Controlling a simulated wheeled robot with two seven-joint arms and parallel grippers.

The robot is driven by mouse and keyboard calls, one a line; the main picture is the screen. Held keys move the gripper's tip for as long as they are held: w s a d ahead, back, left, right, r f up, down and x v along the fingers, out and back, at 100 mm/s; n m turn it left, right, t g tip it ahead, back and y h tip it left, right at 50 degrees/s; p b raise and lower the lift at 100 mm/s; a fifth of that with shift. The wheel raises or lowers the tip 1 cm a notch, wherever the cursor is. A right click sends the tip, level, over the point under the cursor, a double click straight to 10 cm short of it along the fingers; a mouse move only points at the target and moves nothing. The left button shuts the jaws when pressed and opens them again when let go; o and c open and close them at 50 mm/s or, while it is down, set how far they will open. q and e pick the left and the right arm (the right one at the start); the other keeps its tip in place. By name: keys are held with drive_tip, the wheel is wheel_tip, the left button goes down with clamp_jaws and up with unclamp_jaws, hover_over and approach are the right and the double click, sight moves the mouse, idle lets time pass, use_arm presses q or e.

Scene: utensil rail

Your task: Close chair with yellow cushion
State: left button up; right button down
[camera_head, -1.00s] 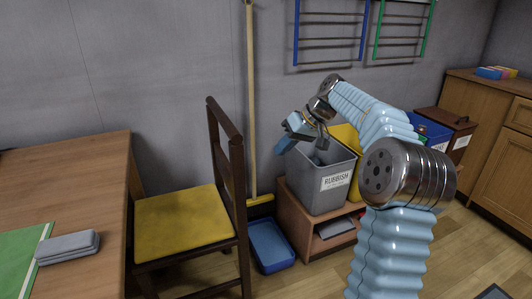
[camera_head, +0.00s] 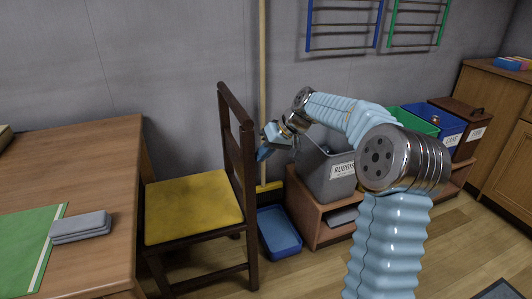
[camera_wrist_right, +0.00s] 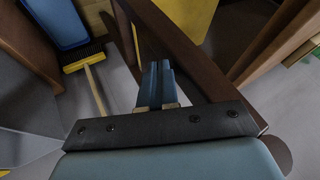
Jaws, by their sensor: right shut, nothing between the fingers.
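The chair (camera_head: 239,150) has a dark brown wooden frame and a yellow cushion (camera_head: 193,206). It stands beside the wooden table (camera_head: 70,165), its seat side toward the table and its backrest on the right. My right gripper (camera_head: 262,153) is shut and empty, just right of the backrest in the head view; whether it touches the chair I cannot tell. In the right wrist view the shut fingers (camera_wrist_right: 157,90) point at the dark chair frame (camera_wrist_right: 180,45), with a bit of the yellow cushion (camera_wrist_right: 188,15) beyond. My left gripper is not in view.
A grey rubbish bin (camera_head: 328,172) stands on a low wooden shelf (camera_head: 305,225) right of the chair. A grey case (camera_head: 80,227) and green mat (camera_head: 28,250) lie on the table.

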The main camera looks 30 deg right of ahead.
drive_tip(key=shift+a, duration=0.1)
drive_tip(key=w+a+p, duration=0.1)
drive_tip(key=w+a, duration=0.2)
drive_tip(key=a, duration=0.9)
drive_tip(key=w+a+p, duration=0.1)
drive_tip(key=w+a, duration=0.2)
drive_tip(key=a, duration=0.9)
drive_tip(key=shift+a, duration=0.25)
drive_tip(key=shift+s+d, duration=0.1)
drive_tip(key=shift+d, duration=0.05)
